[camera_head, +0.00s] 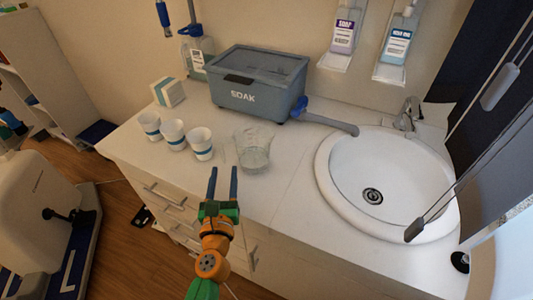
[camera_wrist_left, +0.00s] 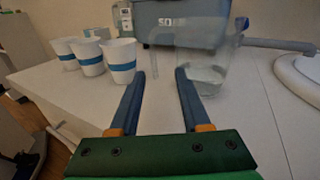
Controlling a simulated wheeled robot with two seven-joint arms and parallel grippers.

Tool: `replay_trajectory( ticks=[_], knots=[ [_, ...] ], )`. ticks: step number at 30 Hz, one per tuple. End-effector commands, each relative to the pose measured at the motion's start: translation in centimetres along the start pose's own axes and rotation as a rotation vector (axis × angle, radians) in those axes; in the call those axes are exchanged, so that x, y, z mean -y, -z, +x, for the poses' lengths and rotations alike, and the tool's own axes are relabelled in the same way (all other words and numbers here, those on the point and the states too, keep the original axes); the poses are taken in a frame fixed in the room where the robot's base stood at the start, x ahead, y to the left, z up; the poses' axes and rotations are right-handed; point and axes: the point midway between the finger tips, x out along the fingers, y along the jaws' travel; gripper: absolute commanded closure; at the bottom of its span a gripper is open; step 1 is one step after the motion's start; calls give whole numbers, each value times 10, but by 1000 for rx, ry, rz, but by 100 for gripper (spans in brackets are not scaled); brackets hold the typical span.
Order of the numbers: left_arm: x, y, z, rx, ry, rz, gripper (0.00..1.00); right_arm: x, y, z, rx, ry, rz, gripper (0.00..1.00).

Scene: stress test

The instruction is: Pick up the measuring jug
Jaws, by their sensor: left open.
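The measuring jug (camera_head: 253,150) is clear and stands upright on the white counter, in front of the grey SOAK box. It also shows in the left wrist view (camera_wrist_left: 208,72), right of centre, beyond the fingertips. My left gripper (camera_head: 222,170) is open and empty, with its two blue fingers pointing toward the counter, just left of and nearer than the jug. In the left wrist view my left gripper (camera_wrist_left: 160,75) has its right finger overlapping the jug's lower left part; I cannot tell whether they touch. My right gripper does not show.
Three white cups with blue bands (camera_head: 173,134) stand left of the jug. The SOAK box (camera_head: 258,97) with a blue-ended grey spout is behind it. A round sink (camera_head: 335,190) lies to the right. Bare counter (camera_head: 285,185) lies between jug and sink.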

Motion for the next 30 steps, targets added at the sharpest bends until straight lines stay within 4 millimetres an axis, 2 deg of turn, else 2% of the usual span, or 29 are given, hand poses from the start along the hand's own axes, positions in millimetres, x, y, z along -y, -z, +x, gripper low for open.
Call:
replay_trajectory(
  ticks=[7, 9, 12, 17, 18, 21, 23, 30],
  knots=[
    [-6, -10, 45, 2, 0, 4, 53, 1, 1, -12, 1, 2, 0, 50],
    [-5, -6, 56, 1, 1, 4, 53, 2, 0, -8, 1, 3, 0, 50],
    [-5, -6, 64, 0, 1, 4, 53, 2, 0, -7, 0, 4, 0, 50],
    [-5, -6, 64, -1, 1, 4, 53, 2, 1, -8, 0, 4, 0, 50],
    [-5, -6, 64, -1, 1, 4, 59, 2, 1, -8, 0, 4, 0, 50],
    [-5, -6, 64, -1, 1, 4, 86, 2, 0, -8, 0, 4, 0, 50],
    [-5, -6, 64, -1, 1, 5, 100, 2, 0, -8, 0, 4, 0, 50],
    [-5, -6, 64, -2, 1, 5, 100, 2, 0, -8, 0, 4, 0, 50]
  ],
)
